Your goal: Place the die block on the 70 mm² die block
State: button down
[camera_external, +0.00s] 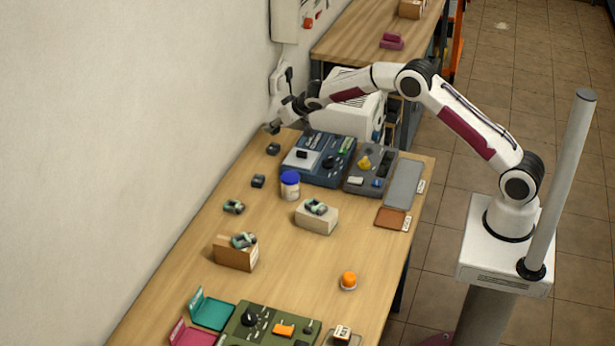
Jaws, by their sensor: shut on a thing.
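My gripper (273,127) is at the far left corner of the wooden table, close to the wall, with its fingers pointing down and left. It is shut on a small dark piece, which I take to be the die block; the fingers mostly hide it. One dark die block (273,149) lies on the table just below the gripper in the picture. Another dark die block (258,181) lies nearer, a little to the left. Any size markings are too small to read, so I cannot tell which is the 70 mm² one.
A blue device (318,172) and a grey tool case (370,185) stand right of the blocks. A blue-lidded jar (290,185) is close by. Green-and-black tools rest on a pale box (316,220), a brown box (236,257) and the table. A white machine (350,118) stands behind.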

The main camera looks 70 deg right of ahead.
aim_at(275, 147)
jog(key=shift+f, duration=0.85)
jog(key=shift+f, duration=1.9)
jog(key=shift+f, duration=0.1)
jog(key=c, duration=1.7)
grip_release()
jog(key=shift+s+a+r, duration=0.15)
jog(key=shift+s+r, duration=0.1)
jog(key=shift+r, duration=0.15)
jog(key=shift+v, duration=5.6)
